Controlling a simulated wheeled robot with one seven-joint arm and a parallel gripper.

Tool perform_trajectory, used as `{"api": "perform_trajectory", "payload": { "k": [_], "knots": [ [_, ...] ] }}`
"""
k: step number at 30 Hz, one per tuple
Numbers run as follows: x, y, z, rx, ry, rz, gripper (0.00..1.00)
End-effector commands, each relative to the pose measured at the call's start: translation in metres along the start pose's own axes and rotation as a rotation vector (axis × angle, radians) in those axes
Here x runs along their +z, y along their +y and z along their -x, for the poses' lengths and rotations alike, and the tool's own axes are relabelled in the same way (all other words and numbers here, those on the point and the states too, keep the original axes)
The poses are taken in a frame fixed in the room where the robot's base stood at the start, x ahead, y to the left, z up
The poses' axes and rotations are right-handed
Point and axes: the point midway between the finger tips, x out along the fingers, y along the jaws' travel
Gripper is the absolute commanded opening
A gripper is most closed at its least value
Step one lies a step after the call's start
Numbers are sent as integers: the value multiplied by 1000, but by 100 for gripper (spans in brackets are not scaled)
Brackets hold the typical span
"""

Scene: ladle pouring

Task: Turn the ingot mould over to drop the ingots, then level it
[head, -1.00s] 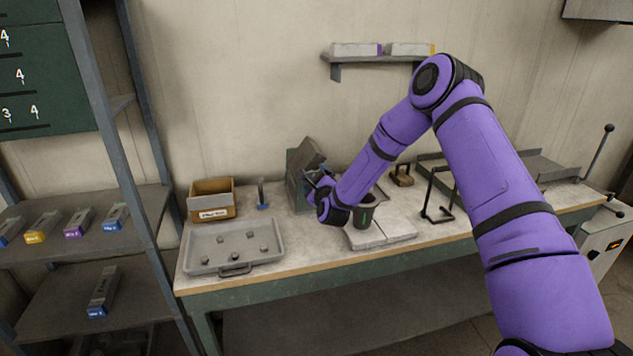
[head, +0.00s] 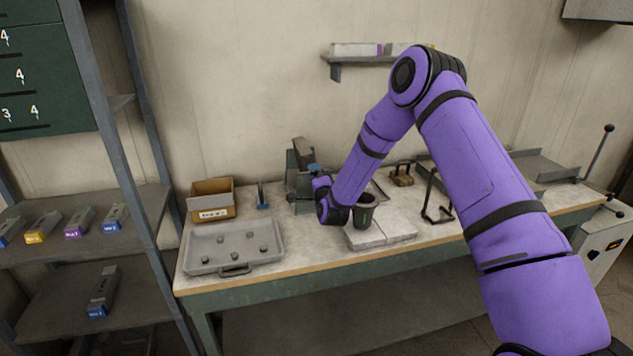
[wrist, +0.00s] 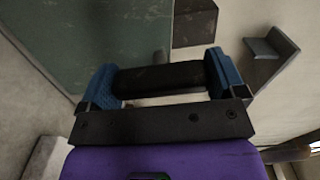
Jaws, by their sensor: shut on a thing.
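The ingot mould (head: 303,151) looks like the dark grey block at the top of a green-grey stand (head: 293,190) at the back of the bench. It is steeply tilted, and its cavities cannot be made out. My gripper (head: 318,175) is at the right side of the stand. In the wrist view my gripper (wrist: 165,78) has its blue fingers closed on the ends of a dark round handle (wrist: 160,79). A large green plate (wrist: 85,35) lies beyond it. The handle's joint with the mould is mostly hidden. Several small grey lumps (head: 222,257) lie in a grey tray.
The grey tray (head: 233,269) is at the bench's front left, with a cardboard box (head: 212,199) behind it. A dark cup (head: 363,213) stands on pale slabs (head: 395,228) close to my wrist. A black wire stand (head: 437,200) is to the right.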

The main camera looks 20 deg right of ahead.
Motion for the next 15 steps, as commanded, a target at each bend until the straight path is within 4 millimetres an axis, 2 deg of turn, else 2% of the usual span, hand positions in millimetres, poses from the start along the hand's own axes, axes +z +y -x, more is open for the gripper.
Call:
{"api": "perform_trajectory", "payload": {
  "k": [15],
  "knots": [
    [1,1,1,2,-3,492,47]
  ]
}}
